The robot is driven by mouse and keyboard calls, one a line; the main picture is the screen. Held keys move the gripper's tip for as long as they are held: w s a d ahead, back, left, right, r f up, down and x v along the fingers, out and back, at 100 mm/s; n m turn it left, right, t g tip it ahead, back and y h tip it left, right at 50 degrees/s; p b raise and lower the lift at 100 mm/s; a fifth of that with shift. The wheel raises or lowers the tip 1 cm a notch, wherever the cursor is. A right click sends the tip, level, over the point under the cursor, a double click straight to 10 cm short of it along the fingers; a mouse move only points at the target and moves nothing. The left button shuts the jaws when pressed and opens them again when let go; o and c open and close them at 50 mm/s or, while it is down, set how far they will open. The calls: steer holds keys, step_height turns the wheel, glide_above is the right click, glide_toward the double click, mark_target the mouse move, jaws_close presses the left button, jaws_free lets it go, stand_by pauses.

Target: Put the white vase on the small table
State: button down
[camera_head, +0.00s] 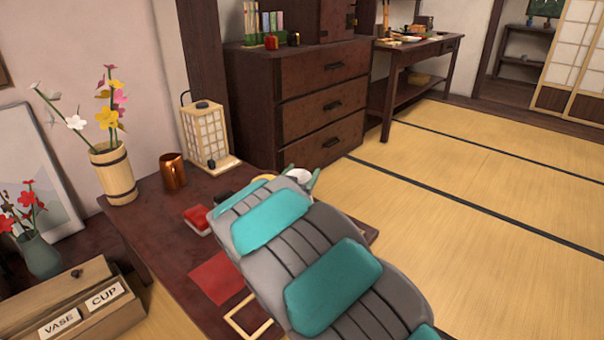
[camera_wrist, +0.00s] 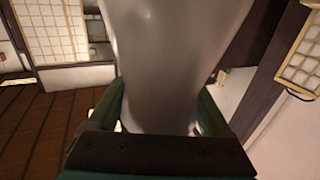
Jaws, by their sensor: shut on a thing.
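The white vase (camera_wrist: 168,60) fills the middle of the wrist view, pale and smooth, narrowing towards my gripper (camera_wrist: 160,108). My gripper is shut on it, with one green finger on each side. In the head view a small white rim (camera_head: 300,175) shows just past the end of my arm, probably the vase; my arm hides most of it and my gripper. A low dark red table (camera_head: 150,232) lies under and left of my arm. Whether the vase touches the table cannot be told.
The low table holds a lantern (camera_head: 207,138), a copper cup (camera_head: 173,172), a wooden vase with flowers (camera_head: 114,175), a red box (camera_head: 198,218) and a red cloth (camera_head: 217,278). A drawer chest (camera_head: 325,100) stands behind. Tatami floor (camera_head: 480,170) at right is clear.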

jaws_free()
steer(key=shift+r, duration=0.2)
steer(key=v, duration=1.2)
steer(key=shift+f, duration=0.1)
